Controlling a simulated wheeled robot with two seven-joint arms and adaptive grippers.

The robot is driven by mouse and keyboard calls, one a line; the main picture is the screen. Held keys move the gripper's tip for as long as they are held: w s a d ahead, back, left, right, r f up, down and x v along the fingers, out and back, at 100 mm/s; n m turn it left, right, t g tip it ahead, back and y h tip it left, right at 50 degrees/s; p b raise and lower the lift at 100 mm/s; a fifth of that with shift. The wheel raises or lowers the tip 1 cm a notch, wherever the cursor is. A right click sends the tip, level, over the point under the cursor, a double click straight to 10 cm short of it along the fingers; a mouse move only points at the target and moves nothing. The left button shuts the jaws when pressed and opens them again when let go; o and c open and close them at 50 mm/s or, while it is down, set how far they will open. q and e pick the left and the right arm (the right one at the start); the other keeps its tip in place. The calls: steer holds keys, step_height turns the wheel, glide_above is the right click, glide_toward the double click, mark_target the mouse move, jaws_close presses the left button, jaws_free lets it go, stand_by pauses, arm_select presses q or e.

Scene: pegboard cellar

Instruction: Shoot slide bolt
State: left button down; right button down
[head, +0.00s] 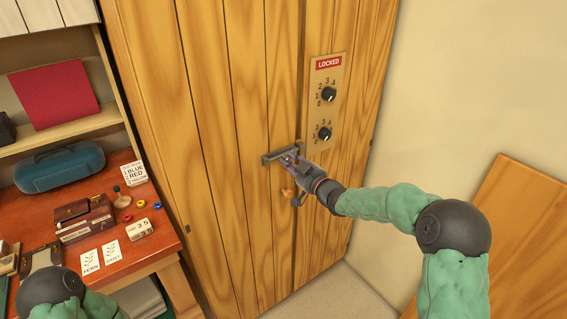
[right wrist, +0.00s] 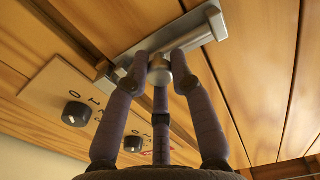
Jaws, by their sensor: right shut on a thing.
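The metal slide bolt (head: 270,159) is mounted on the wooden cabinet door (head: 240,200), close to the gap between the two doors. In the right wrist view, the bolt's flat grey body (right wrist: 204,34) has a short round knob (right wrist: 159,72) standing out from it. My right gripper (head: 290,160) is at the bolt, its fingers closed around the knob. The fingers also show in the right wrist view (right wrist: 160,78). They partly hide the knob, and I cannot tell how far the bolt reaches past the gap. My left gripper is out of view.
A plate with two dials and a red "LOCKED" sign (head: 328,63) sits above the bolt on the right door. A desk (head: 165,236) with small objects stands at left. A wooden panel (head: 510,220) leans at right.

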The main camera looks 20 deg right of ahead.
steer(key=shift+w+d+r, duration=0.2)
steer(key=shift+d, duration=0.35)
steer(key=shift+w+d+r, duration=0.15)
steer(key=shift+w+d, duration=0.05)
steer(key=shift+d, duration=0.3)
steer(key=shift+r, duration=0.1)
steer(key=c, duration=1.1)
jaws_free()
steer(key=shift+o, duration=0.2)
steer(key=shift+f, duration=0.2)
steer(key=shift+s, duration=0.1)
steer(key=v, duration=1.1)
steer(key=shift+s+d, duration=0.15)
steer(key=shift+s, duration=0.25)
